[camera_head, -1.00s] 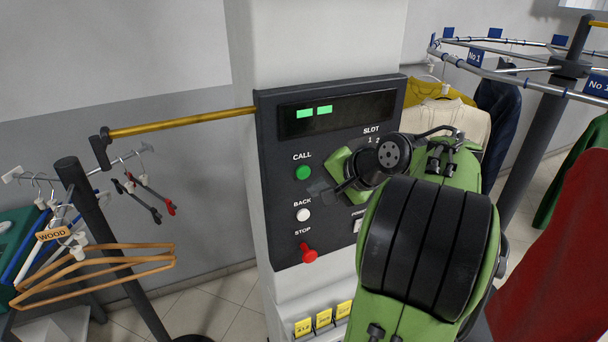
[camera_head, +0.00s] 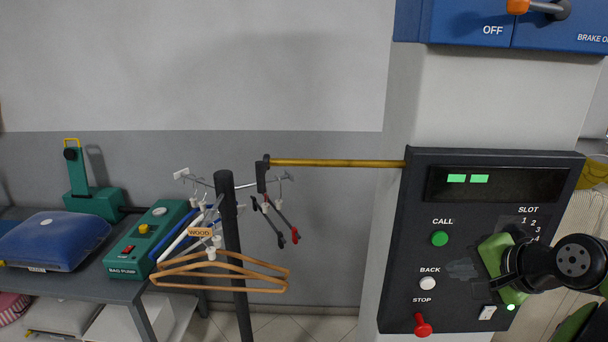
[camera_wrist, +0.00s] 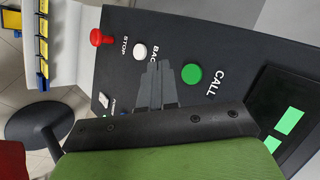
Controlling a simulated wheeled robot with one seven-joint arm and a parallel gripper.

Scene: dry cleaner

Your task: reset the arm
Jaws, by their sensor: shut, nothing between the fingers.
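My gripper (camera_head: 456,268) is at the lower right in the head view, in front of the dark control panel (camera_head: 400,235). Its dark fingers are together and empty, and they appear between the green CALL button (camera_head: 439,238) and the white BACK button (camera_head: 428,284). In the wrist view the closed fingers (camera_wrist: 157,68) lie over the panel between the same two buttons. I cannot tell whether they touch the panel. My green and black arm links enter from the right edge and hide part of the slot area. The red STOP knob (camera_head: 422,325) is below.
A table (camera_head: 95,283) with a green bag pump (camera_head: 148,240) and blue bag (camera_head: 55,242) is left. A blue box (camera_head: 460,25) is above.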

